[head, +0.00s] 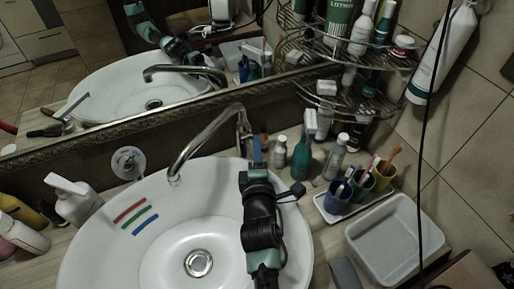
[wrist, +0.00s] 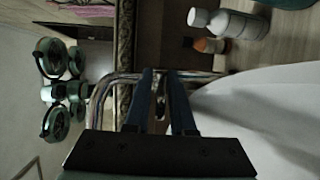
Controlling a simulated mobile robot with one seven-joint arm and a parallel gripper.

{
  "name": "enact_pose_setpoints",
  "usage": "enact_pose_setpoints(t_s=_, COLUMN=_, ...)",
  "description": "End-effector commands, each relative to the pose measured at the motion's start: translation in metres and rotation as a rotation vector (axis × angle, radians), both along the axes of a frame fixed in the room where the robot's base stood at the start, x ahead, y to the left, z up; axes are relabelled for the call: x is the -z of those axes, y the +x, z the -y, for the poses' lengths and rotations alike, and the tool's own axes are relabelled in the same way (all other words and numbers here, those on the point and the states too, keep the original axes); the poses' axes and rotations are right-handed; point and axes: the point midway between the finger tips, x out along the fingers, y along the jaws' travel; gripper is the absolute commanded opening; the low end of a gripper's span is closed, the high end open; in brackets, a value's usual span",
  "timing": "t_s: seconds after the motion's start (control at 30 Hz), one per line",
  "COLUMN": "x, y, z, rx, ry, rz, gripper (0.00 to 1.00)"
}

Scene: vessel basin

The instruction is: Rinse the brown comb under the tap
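I cannot make out a brown comb in either view. The chrome tap (head: 207,137) arches over the white basin (head: 92,240), and no water stream shows under its spout. My gripper (head: 257,142) is at the back right of the basin, close to the tap's upright end. In the wrist view its two blue fingers (wrist: 161,78) stand apart. The chrome tap (wrist: 103,92) shows behind and between them; I cannot tell whether they touch it. My arm hides part of the basin's right side.
Red, green and blue strips (head: 138,217) lie on the basin's left wall. Bottles (head: 301,158), cups with toothbrushes (head: 362,180) on a tray, and a grey tub (head: 385,245) stand to the right. A white pump bottle (head: 75,203) stands left. A wire shelf (head: 320,50) and mirror stand behind.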

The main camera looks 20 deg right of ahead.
Motion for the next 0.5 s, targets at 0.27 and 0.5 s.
enact_pose_setpoints(t_s=0.27, x=0.0001, y=0.0004, z=0.0, rx=0.0, ry=0.0, rz=0.0, gripper=0.17)
enact_pose_setpoints(t_s=0.5, x=0.0, y=0.0003, z=-0.0002, rx=-0.001, ry=0.0, rz=0.0, gripper=0.0)
